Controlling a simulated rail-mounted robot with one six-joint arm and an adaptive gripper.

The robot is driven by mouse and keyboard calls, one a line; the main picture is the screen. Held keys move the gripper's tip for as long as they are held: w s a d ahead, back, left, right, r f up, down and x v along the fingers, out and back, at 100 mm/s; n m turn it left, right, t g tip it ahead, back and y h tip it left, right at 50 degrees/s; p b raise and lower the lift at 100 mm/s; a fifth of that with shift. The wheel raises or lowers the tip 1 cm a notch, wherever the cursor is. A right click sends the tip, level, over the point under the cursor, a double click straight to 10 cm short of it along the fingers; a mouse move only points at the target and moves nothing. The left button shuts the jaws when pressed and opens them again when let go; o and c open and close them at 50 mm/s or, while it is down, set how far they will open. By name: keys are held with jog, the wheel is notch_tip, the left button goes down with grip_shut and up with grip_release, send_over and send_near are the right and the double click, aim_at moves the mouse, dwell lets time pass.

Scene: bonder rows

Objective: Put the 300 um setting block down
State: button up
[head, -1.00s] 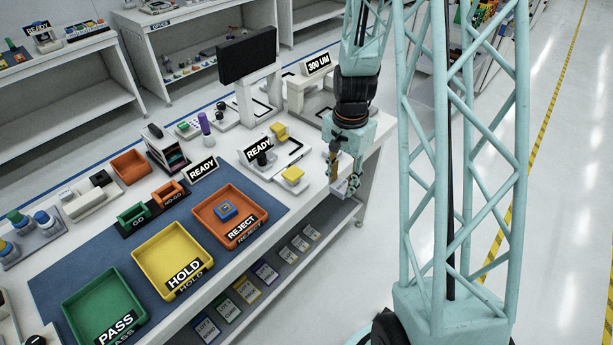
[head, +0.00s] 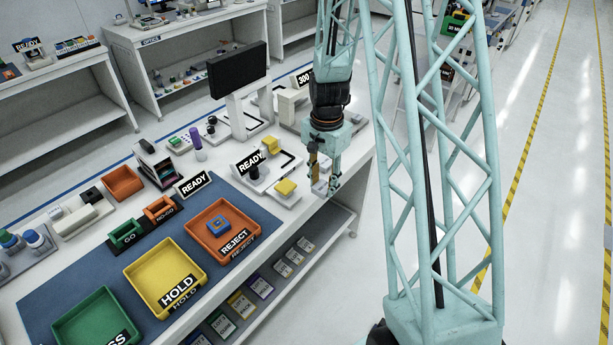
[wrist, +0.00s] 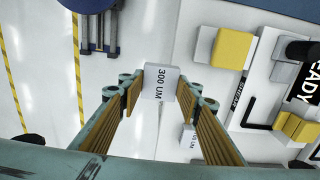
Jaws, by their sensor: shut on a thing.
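The 300 um setting block (wrist: 160,82) is a small pale block with "300 UM" printed on its face, held upright between my fingertips in the wrist view. My gripper (wrist: 162,88) is shut on it, one finger on each side. In the head view my gripper (head: 325,187) hangs at the bench's front edge, right of a yellow-topped block (head: 286,187). The wrist view shows the held block across the line of the bench edge, with floor to its left. Whether it touches the bench I cannot tell.
A smaller labelled block (wrist: 188,138) lies on the bench near my right finger. A yellow-topped fixture (wrist: 232,48) and a READY sign (head: 250,161) stand close by. The orange REJECT tray (head: 220,232) and yellow HOLD tray (head: 165,278) are further left. Open floor lies beyond the edge.

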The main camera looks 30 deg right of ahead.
send_over(307, 184)
jog(key=shift+s+f, duration=0.3)
jog(key=shift+f, duration=0.1)
jog(key=shift+w, duration=0.1)
jog(key=shift+w, duration=0.2)
jog(key=shift+w+f, duration=0.15)
jog(key=shift+f, duration=1.65)
jog(key=shift+f, duration=0.2)
jog(key=o, duration=1)
jog(key=shift+r, duration=0.25)
